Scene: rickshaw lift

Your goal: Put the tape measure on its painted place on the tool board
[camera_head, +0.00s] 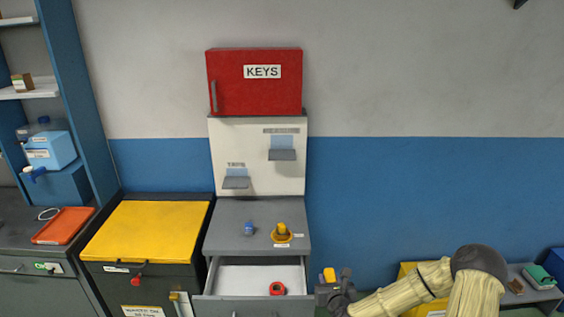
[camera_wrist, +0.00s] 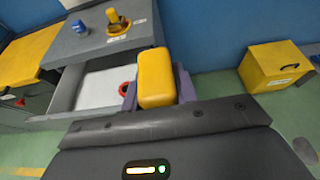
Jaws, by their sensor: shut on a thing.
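The tape measure (camera_wrist: 155,78), a yellow rounded block, is between the two fingers of my gripper (camera_wrist: 157,88) in the wrist view. The gripper is shut on it. In the head view the gripper (camera_head: 337,284) is low, to the right of the open drawer, with the yellow tape measure (camera_head: 329,274) showing at its top. The white tool board (camera_head: 220,136) stands behind the grey cabinet.
A blue item (camera_head: 249,229) and a yellow item on a round base (camera_head: 281,234) stand on the grey cabinet top (camera_head: 225,212). The open drawer (camera_head: 245,277) below holds a red ring (camera_head: 277,288). A red KEYS box (camera_head: 255,90) is above the board. A yellow box (camera_wrist: 275,65) stands right.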

